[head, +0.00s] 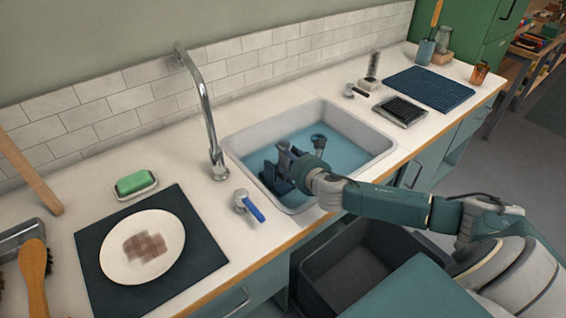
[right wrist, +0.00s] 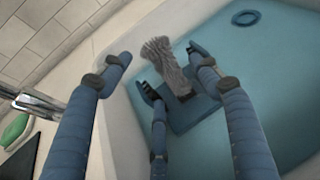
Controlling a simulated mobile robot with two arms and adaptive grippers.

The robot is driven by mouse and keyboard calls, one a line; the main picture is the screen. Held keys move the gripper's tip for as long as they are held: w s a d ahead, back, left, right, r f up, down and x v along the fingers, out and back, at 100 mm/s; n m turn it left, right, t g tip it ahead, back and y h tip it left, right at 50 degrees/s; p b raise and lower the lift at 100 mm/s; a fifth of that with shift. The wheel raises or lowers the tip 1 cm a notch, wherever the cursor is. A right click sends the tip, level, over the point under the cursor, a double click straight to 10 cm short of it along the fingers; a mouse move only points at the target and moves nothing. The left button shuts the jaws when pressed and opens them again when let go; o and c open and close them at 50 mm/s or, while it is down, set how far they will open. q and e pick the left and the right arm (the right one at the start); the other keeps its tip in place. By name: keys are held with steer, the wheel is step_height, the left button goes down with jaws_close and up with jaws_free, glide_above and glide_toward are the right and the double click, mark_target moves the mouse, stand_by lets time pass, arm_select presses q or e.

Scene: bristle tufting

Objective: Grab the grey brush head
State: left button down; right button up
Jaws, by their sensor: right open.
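In the right wrist view a grey, ribbed, bristly piece that looks like the brush head (right wrist: 166,66) stands tilted over a dark blue block (right wrist: 195,112) in the sink basin. My right gripper (right wrist: 156,72) is open, with its fingers around the grey piece on both sides. I cannot tell whether any finger touches it. In the head view my right gripper (head: 284,168) reaches down into the left part of the sink (head: 240,137). It largely hides the block and brush head there. My left gripper is not in view.
The faucet (head: 206,110) rises behind the sink's left end. A blue-handled tool (head: 254,209) lies by its front-left corner. A plate (head: 118,262) and green soap (head: 134,181) are further left. A black bristled block (head: 403,110) and a blue mat (head: 430,89) lie right. The basin's right half is mostly free.

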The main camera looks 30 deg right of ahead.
mark_target(281, 153)
steer(key=shift+x, duration=3.4)
steer(key=shift+a+f, duration=0.1)
steer(key=shift+f, duration=0.05)
steer(key=shift+s, duration=0.1)
steer(key=shift+c, duration=0.5)
steer(key=c, duration=1.2)
